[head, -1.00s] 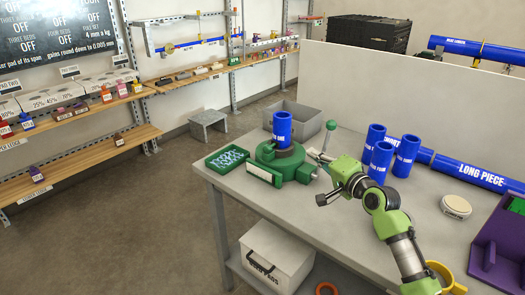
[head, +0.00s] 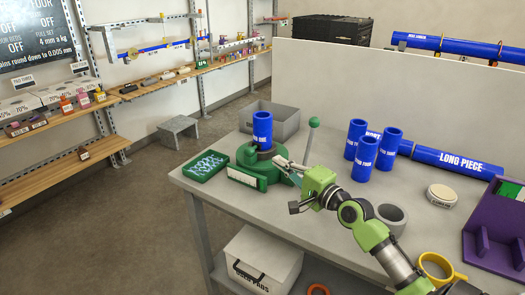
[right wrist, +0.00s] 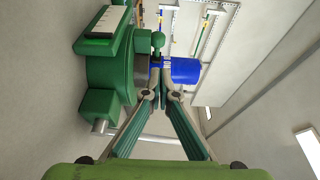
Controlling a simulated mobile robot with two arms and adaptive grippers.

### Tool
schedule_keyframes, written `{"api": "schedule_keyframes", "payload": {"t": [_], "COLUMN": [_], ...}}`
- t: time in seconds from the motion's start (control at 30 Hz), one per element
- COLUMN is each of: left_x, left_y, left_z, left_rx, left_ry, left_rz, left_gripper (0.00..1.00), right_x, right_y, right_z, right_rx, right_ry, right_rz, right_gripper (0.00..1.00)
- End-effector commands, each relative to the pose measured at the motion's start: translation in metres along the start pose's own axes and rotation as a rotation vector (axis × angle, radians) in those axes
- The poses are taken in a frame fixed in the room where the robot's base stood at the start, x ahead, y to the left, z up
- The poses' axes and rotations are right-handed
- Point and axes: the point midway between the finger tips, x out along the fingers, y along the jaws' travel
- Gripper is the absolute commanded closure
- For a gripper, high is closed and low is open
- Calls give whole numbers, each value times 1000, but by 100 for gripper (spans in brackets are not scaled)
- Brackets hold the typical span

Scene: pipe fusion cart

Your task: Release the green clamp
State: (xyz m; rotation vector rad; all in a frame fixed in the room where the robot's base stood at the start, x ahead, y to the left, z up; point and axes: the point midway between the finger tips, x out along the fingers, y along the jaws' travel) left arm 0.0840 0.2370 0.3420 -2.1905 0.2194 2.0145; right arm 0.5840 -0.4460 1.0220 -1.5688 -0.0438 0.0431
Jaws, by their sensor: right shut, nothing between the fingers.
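The green clamp (head: 249,179) stands on the table near its left corner, with a short blue pipe (head: 262,128) upright in it. Its lever, with a green ball knob (head: 313,122), rises at the right of the clamp. My right gripper (head: 281,162) is shut and empty, its fingertips close to the clamp's right side; I cannot tell whether they touch. In the right wrist view the clamp body (right wrist: 108,72) is left of the fingertips (right wrist: 161,64), the blue pipe (right wrist: 186,70) beyond them, and a green knob (right wrist: 157,41) just above. My left gripper is not in view.
A green tray (head: 205,167) lies left of the clamp, and a grey bin (head: 284,127) stands behind it. Several blue pipes, including a long piece (head: 458,162), are at the right. A grey ring (head: 391,216), a round tin (head: 441,195) and a purple stand (head: 500,222) are nearer.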

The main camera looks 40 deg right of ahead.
Motion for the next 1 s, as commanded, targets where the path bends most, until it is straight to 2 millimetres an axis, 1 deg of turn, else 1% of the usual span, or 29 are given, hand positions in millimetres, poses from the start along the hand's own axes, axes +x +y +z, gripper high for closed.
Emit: {"api": "schedule_keyframes", "payload": {"t": [0.03, 0.3, 0.4, 0.5, 0.7, 1.0], "left_x": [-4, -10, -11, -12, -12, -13], "left_y": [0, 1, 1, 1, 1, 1], "left_z": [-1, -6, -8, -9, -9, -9], "left_rx": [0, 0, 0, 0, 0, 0], "left_ry": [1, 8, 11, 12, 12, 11], "left_rz": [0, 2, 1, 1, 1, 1], "left_gripper": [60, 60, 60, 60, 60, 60], "right_x": [9, 55, 68, 77, 84, 84], "right_y": [-4, -3, -2, -1, -1, -1], "right_z": [0, 0, 0, 0, 0, 1], "right_rx": [0, -1, -1, -1, -2, -2], "right_ry": [0, 0, 0, 0, 0, -1], "right_rz": [-3, -2, -2, -1, 0, 0], "right_gripper": [100, 100, 100, 100, 100, 100]}}
